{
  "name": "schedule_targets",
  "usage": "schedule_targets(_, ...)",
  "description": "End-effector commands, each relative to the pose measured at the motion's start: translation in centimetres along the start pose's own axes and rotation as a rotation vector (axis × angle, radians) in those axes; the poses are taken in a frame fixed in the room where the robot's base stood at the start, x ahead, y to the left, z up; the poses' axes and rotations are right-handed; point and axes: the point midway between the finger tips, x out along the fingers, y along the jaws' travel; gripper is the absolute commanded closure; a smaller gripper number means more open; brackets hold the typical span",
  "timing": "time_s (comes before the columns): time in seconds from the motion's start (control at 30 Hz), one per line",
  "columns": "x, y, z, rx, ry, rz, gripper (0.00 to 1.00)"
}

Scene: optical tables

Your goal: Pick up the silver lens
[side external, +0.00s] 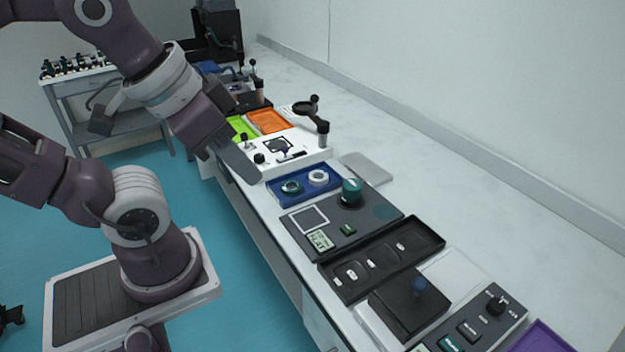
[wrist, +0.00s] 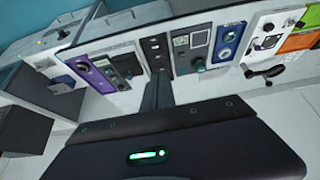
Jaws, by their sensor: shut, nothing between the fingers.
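A blue tray (side external: 301,194) on the long bench holds two round ring-shaped pieces. One is a silver-grey ring (side external: 291,187) with a dark centre, which looks like the silver lens; the other is a whiter ring (side external: 318,177). The tray also shows small in the wrist view (wrist: 220,55), towards the right. My gripper (side external: 249,175) is shut and empty, above the bench's front edge, left of the tray and apart from both rings. Its narrow closed fingers show in the wrist view (wrist: 159,76). The lens details are too small to tell there.
A black panel with a green knob (side external: 351,191) stands right of the blue tray, and a dark compartment tray (side external: 382,259) lies nearer. A white board with a black stand (side external: 322,134) is behind, beside orange (side external: 268,121) and green trays. The bench strip along the wall is clear.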

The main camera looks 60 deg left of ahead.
Motion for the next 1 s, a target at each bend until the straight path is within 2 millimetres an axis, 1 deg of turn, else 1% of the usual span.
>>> schedule_targets(0.47,0.00,0.00,0.00,0.000,0.000,0.000,1.00)
schedule_targets(0.5,0.00,0.00,0.00,0.000,0.000,0.000,0.98)
schedule_targets(0.57,0.00,0.00,0.00,0.000,0.000,0.000,0.86)
schedule_targets(0.7,0.00,0.00,0.00,0.000,0.000,0.000,0.59)
schedule_targets(0.77,0.00,0.00,0.00,0.000,0.000,0.000,0.47)
schedule_targets(0.8,0.00,0.00,0.00,0.000,0.000,0.000,0.39)
schedule_targets(0.83,0.00,0.00,0.00,0.000,0.000,0.000,0.35)
schedule_targets(1.0,0.00,0.00,0.00,0.000,0.000,0.000,0.35)
